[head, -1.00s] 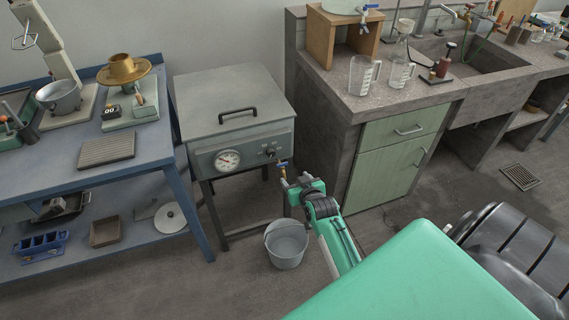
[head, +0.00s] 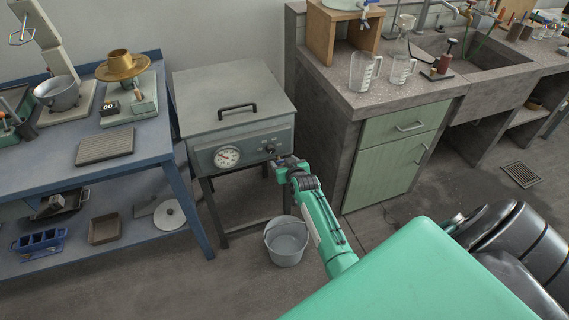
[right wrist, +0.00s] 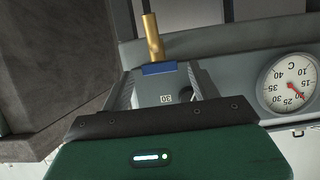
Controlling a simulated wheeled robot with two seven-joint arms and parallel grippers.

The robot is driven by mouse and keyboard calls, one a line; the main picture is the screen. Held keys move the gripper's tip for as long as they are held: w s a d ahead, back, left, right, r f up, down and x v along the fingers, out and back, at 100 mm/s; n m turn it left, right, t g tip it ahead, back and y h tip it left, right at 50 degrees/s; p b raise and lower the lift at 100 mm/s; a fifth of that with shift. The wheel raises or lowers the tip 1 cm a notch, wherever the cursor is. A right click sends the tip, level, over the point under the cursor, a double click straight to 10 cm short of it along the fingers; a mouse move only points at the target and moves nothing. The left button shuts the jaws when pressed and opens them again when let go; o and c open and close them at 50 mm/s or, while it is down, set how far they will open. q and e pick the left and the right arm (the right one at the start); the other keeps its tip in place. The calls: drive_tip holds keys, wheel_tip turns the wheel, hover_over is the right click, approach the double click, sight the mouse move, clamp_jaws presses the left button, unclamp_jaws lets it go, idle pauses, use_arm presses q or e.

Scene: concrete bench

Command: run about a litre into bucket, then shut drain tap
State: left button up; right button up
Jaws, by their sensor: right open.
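A grey metal tank (head: 222,93) on a dark stand has a dial and a knob on its front. The drain tap sits at the right of that front. In the head view my gripper mostly hides it; in the right wrist view its brass pipe (right wrist: 152,38) and blue handle (right wrist: 158,69) show. My right gripper (head: 277,166) is open at the tap, its fingers (right wrist: 160,88) on either side of the blue handle, with gaps visible. The grey bucket (head: 286,243) stands upright on the floor below the tap. I see no stream; whether it holds water is unclear. My left gripper is out of view.
A blue bench (head: 130,150) with scales and pans stands left of the tank. A concrete bench (head: 335,88) with a green cupboard (head: 385,165) and sink stands to the right. Floor around the bucket is clear.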

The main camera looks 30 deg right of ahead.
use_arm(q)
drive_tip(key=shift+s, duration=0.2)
use_arm(e)
drive_tip(key=shift+c, duration=0.4)
drive_tip(key=c, duration=0.9)
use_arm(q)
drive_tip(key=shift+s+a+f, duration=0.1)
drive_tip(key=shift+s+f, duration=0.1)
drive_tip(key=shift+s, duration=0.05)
use_arm(e)
drive_tip(key=shift+d, duration=0.1)
drive_tip(key=shift+r, duration=0.1)
drive_tip(key=shift+d+n+y+b, duration=0.15)
drive_tip(key=shift+n+y+b, duration=0.15)
drive_tip(key=shift+n+y, duration=0.25)
use_arm(q)
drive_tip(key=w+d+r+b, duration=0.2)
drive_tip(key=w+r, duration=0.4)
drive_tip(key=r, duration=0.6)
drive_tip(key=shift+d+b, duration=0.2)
drive_tip(key=shift+b, duration=0.6)
use_arm(e)
drive_tip(key=shift+w+d+r+n+t+y, duration=0.1)
drive_tip(key=shift+n+t+y, duration=0.05)
drive_tip(key=shift+n+y, duration=0.55)
drive_tip(key=shift+d+r+n+t+y, duration=0.15)
drive_tip(key=shift+n+y, duration=0.3)
drive_tip(key=shift+y, duration=0.3)
